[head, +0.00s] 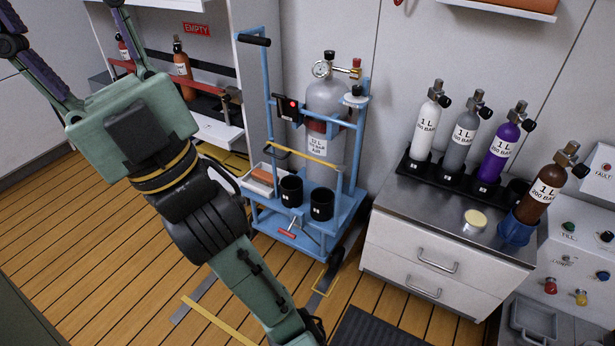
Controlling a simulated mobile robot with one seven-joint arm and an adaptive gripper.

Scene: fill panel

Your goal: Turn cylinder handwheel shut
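A large grey 12 L cylinder (326,101) stands upright on a blue trolley, with a gauge (321,69) and a small red-ended fitting (356,66) at its top. Three small cylinders, white (426,130), grey (462,140) and purple (497,150), stand in a black rack, each with a black handwheel. A brown cylinder (540,192) leans in a blue holder (514,231), with a black handwheel (581,171) at its top. I cannot tell which handwheel is meant. My gripper (66,22) is at the upper left, fingers spread, apart from these cylinders; one tip is cut off.
The blue trolley (348,206) carries two black cups and a white tray. A steel-topped cabinet (400,204) bears the rack and a yellow-topped round item (475,220). A control panel (560,256) is at right.

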